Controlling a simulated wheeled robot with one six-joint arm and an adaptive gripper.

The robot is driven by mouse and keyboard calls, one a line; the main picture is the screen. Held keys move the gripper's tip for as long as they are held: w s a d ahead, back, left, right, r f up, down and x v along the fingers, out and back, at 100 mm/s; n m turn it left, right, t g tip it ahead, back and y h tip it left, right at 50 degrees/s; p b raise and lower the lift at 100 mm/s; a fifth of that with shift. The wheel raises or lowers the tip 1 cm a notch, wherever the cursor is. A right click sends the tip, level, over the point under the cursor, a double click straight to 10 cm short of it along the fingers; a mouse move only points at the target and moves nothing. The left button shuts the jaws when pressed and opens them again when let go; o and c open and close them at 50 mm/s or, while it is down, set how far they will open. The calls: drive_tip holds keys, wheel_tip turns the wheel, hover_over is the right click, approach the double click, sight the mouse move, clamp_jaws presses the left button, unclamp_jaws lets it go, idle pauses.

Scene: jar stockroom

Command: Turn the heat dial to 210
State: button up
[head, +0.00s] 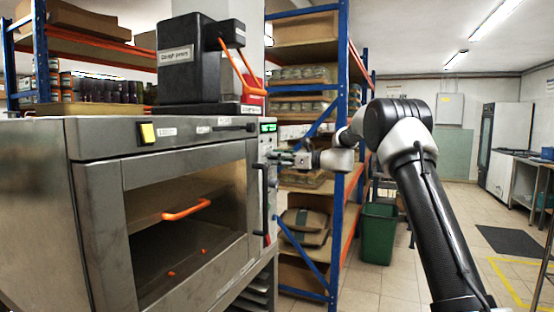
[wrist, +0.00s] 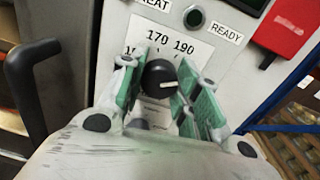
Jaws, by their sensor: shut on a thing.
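The heat dial (wrist: 160,75) is a round black knob on a pale scale plate of the oven's control panel. The numbers 170 and 190 show above it; a partly covered number is at left, and 210 is not visible. I cannot surely read where the pointer stands. My gripper (wrist: 158,88) is shut on the dial, with a green-padded finger on each side. In the head view my gripper (head: 284,158) reaches from the right to the panel of the steel oven (head: 160,133); the dial is hidden there.
A black handle (wrist: 25,85) stands left of the dial. The READY label (wrist: 226,33) and a red block (wrist: 290,25) are at upper right. A dark machine (head: 187,62) with an orange handle sits atop the oven. A blue-orange shelf rack (head: 340,120) stands close behind my gripper.

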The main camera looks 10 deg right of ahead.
drive_tip(key=shift+m, duration=1.3)
drive_tip(key=o, duration=1.1)
drive_tip(key=shift+c, duration=0.2)
drive_tip(key=shift+d, duration=0.1)
drive_tip(key=v, duration=1.2)
drive_tip(key=shift+f, duration=0.1)
